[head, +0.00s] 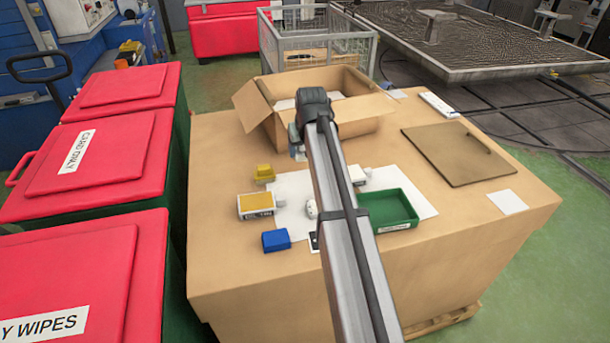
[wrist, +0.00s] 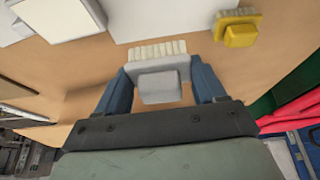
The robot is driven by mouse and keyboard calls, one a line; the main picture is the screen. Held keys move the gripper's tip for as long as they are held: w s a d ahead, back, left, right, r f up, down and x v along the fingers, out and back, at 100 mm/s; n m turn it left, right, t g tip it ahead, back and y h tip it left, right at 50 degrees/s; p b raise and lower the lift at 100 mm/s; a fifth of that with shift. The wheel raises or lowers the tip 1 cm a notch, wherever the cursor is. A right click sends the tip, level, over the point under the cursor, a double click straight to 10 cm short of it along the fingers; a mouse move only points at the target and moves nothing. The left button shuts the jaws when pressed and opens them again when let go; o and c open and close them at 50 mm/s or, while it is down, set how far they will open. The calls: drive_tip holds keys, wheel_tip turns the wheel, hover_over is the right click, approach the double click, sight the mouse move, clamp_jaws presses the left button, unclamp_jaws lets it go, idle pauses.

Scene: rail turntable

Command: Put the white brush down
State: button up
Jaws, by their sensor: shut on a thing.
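My gripper (wrist: 160,76) is shut on the white brush (wrist: 158,86), with one blue finger on each side of its pale grey-white block. The cream bristles show along the far edge of the block in the wrist view. Bare brown tabletop surrounds the brush there; I cannot tell whether it touches the surface. In the head view my gripper (head: 297,150) is at the near left of the open cardboard box, and my arm hides much of it and the brush. A yellow brush (head: 264,174) lies close by on the table and also shows in the wrist view (wrist: 238,32).
The open cardboard box (head: 352,126) stands behind. A white sheet (head: 288,186), a yellow-topped box (head: 256,204), a blue block (head: 276,240) and a green tray (head: 414,222) lie nearer. A brown board (head: 458,153) lies right. The table's left strip is clear.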

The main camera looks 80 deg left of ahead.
drive_tip(key=shift+f, duration=4.4)
drive_tip(key=shift+f, duration=0.1)
drive_tip(key=o, duration=1)
drive_tip(key=v, duration=1.2)
drive_tip(key=shift+w, duration=0.1)
